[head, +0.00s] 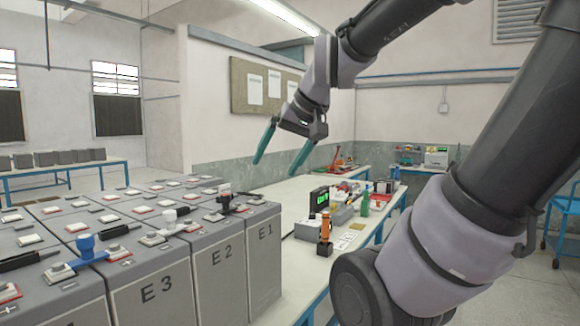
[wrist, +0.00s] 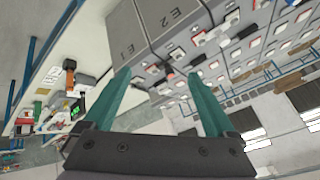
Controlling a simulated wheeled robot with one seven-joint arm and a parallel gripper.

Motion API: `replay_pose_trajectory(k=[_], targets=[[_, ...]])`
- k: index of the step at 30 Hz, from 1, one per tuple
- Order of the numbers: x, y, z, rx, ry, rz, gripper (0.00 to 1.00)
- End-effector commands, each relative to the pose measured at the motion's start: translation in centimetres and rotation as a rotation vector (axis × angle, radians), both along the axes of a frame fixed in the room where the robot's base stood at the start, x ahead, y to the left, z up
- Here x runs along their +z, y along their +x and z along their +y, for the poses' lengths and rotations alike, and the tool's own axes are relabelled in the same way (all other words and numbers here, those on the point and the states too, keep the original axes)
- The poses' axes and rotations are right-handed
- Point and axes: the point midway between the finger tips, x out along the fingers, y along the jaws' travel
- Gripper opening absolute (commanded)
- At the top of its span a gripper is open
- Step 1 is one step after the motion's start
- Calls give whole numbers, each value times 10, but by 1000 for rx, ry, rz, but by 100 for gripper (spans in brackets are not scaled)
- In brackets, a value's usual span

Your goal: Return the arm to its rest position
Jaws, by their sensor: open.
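My gripper (head: 282,152) is raised in the air above the far side of the battery rows and the workbench, seen in the head view. Its two green fingers are spread apart with nothing between them. In the wrist view my gripper (wrist: 158,90) is also open and empty, with the batteries beyond its fingertips. My arm reaches in from the right of the head view, bent, and is clear of the batteries and the bench.
Grey batteries marked E1 (head: 264,262), E2 (head: 219,275) and E3 (head: 152,292) fill the lower left. A workbench (head: 293,200) behind holds a black meter (head: 318,202), an orange-handled tool (head: 325,235) and a green bottle (head: 364,204).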

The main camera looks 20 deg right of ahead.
Motion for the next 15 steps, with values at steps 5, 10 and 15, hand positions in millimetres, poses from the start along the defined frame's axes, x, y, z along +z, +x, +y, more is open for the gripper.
replay_pose_trajectory(k=[5,10,15], targets=[[-7,-33,-10,-128,15,19,91],[-10,-38,-12,-161,20,26,91],[-9,-38,-12,-159,21,26,91]])
